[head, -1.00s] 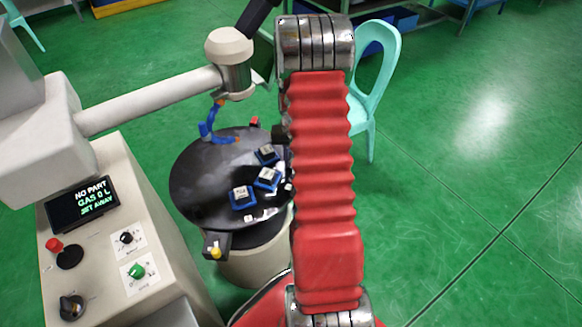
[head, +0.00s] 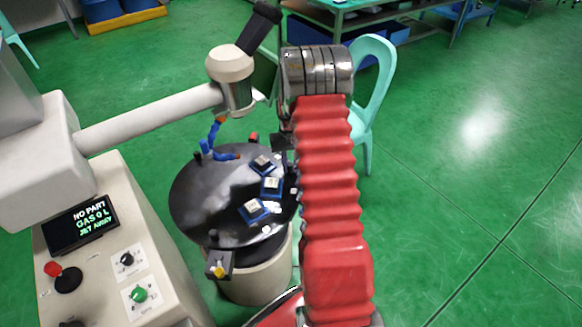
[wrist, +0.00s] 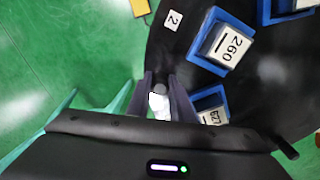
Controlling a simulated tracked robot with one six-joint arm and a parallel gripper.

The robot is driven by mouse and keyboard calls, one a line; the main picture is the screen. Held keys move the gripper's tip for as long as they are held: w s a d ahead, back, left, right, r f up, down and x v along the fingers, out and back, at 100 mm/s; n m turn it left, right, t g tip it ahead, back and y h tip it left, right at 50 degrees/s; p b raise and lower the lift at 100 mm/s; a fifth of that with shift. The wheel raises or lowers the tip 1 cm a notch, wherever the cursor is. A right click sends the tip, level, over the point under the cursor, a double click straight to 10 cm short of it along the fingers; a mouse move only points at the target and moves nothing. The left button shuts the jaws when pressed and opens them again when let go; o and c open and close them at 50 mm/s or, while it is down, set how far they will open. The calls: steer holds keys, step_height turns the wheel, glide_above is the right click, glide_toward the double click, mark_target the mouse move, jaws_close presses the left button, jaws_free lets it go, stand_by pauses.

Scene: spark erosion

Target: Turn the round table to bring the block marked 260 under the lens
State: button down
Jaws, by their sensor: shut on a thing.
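The round table (head: 205,200) is a black disc on a pale drum, bearing several blue holders with pale blocks on its right half. In the wrist view the block marked 260 (wrist: 228,46) sits in a blue holder, up and right of my gripper (wrist: 160,92). My gripper is shut on a small peg (wrist: 158,104) at the table's rim. I cannot tell which head-view block is 260. The lens head (head: 230,68) hangs from a pale arm beyond the table; no block is under it in view. My red arm hides the table's right edge.
A cabinet with a screen (head: 80,228) reading NO PART stands at left. A blue jointed hose (head: 214,140) stands at the table's back. A yellow-tipped black bracket (head: 219,265) is at its front. A turquoise chair (head: 370,90) stands behind my arm.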

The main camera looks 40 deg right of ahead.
steer(key=shift+a, duration=0.1)
steer(key=c, duration=1.6)
jaws_free()
steer(key=shift+o, duration=0.2)
